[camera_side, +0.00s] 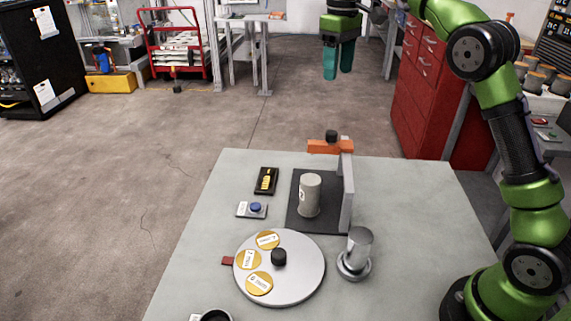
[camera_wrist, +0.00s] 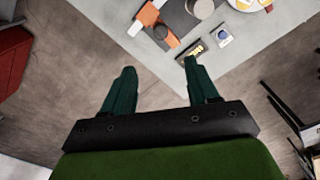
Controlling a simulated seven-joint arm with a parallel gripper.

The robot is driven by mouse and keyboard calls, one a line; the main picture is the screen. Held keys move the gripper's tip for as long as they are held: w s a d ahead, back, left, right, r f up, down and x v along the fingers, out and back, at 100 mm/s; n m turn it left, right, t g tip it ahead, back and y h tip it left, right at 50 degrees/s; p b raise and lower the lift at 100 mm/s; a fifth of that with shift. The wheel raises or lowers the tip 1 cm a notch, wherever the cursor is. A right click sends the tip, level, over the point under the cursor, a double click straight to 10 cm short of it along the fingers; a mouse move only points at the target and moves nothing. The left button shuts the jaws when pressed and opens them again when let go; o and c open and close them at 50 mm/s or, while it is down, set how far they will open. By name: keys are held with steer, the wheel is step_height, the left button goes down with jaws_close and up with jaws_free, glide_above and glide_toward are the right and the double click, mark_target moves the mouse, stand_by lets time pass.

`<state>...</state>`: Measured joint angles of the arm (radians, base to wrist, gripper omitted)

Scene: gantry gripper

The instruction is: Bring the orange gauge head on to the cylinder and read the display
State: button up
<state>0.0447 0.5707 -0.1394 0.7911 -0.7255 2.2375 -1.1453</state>
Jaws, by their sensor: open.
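The orange gauge head (camera_side: 318,147), with a black knob on top, sits at the top of a grey upright (camera_side: 347,195), higher than and behind the cylinder in the side view. It also shows in the wrist view (camera_wrist: 147,15). The pale grey cylinder (camera_side: 309,196) stands upright on a dark base plate (camera_side: 302,222), apart from the head. The small black display (camera_side: 266,181) with yellow marks lies left of the plate; its reading is too small to tell. My gripper (camera_side: 338,76) is open and empty, high beyond the table's far edge; its fingers (camera_wrist: 159,68) are spread.
A round disc (camera_side: 307,280) with yellow labels and a black knob lies on the table (camera_side: 415,230). A blue button (camera_side: 256,207) sits near the display. A metal post (camera_side: 358,247) stands right of the disc. A red cabinet (camera_side: 422,90) stands behind the table.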

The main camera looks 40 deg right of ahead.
mark_target(332, 132)
step_height(332, 132, down, 16)
steer(key=shift+f, duration=0.15)
stand_by(0.3)
jaws_close()
